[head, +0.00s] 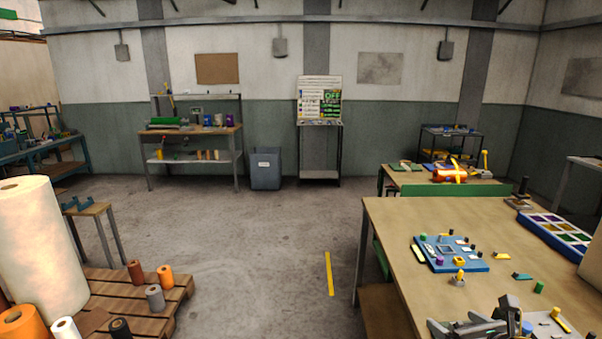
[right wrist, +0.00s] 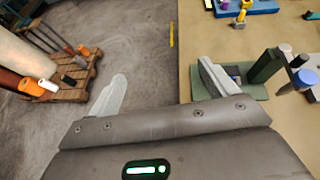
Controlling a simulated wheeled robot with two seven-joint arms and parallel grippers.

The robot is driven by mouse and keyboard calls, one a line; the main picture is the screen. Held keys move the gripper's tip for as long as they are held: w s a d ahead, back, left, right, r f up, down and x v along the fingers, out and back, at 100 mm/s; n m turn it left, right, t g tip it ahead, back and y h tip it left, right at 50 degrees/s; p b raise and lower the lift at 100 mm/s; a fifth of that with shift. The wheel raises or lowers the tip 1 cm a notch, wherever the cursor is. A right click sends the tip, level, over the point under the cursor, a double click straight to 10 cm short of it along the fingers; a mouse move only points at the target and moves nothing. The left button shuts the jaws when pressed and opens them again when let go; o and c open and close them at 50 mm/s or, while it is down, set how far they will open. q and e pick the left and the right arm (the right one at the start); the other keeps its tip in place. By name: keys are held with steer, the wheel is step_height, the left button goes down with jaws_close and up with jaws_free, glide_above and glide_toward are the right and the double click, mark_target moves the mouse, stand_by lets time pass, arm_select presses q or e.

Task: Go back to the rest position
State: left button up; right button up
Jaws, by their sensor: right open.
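My right gripper (head: 470,320) is at the bottom right of the head view, low by the near part of the workbench (head: 400,225). In the right wrist view its two pale fingers (right wrist: 162,76) stand wide apart with nothing between them. The right finger is beside a small press-like stand (right wrist: 262,85) with a green base and upright, at the bench's edge; whether they touch I cannot tell. The left finger is over the grey floor. My left gripper is in neither view.
A blue board (head: 475,266) with small parts lies on the bench, with several loose pieces near it. A compartment tray (head: 560,238) is farther right. A wooden pallet (head: 185,285) with rolls stands at the left. The floor (head: 265,235) between is clear.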

steer(key=s+a+f+n+g+y, duration=0.1)
steer(key=s+a+n+g+y, duration=0.2)
steer(key=s+a+n+y, duration=0.2)
steer(key=shift+a+n+g+y, duration=0.4)
steer(key=shift+a+n+y, duration=1)
steer(key=shift+a, duration=0.85)
